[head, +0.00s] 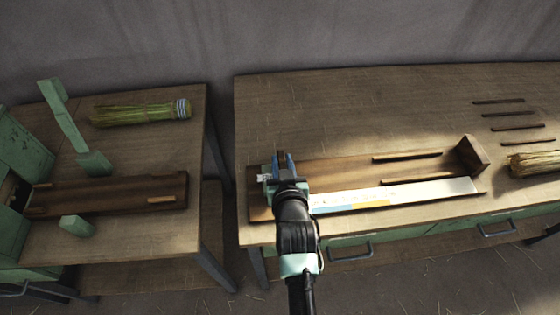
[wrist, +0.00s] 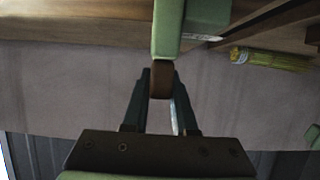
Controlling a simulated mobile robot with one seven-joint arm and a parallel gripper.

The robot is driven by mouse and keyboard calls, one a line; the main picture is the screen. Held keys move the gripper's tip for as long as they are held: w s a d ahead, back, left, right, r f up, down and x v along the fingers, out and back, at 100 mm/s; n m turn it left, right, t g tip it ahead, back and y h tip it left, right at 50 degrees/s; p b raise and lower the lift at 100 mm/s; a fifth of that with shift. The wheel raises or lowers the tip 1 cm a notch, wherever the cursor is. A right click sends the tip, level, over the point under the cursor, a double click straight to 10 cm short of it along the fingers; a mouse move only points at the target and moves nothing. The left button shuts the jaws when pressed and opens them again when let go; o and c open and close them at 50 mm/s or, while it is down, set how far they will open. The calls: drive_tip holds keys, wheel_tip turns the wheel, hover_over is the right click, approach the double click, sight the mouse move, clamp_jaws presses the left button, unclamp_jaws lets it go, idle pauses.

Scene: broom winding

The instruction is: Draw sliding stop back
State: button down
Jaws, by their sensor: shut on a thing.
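The sliding stop is a green upright piece (wrist: 168,30) with a brown grip at its end, seen in the wrist view. My gripper (wrist: 161,82) is shut on that brown grip, one dark finger on each side. In the head view my gripper (head: 283,168) is over the left end of a long wooden trough (head: 340,172) on the right table. My gripper and wrist hide most of the stop there. A fixed wooden end block (head: 472,155) stands at the trough's right end. A pale measuring strip (head: 400,194) runs along its front.
A straw bundle (head: 535,163) lies at the right edge, near slots in the tabletop. The left table (head: 110,235) holds a green bundle (head: 140,112), a green lever (head: 65,120) and another wooden trough (head: 125,190). A gap separates the tables.

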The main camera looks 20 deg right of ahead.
drive_tip(key=shift+w+a+y, duration=0.1)
drive_tip(key=shift+a+y, duration=0.2)
drive_tip(key=c, duration=0.7)
unclamp_jaws()
drive_tip(key=shift+a, duration=0.1)
drive_tip(key=shift+d, duration=0.2)
drive_tip(key=v, duration=1.3)
drive_tip(key=shift+a, duration=0.2)
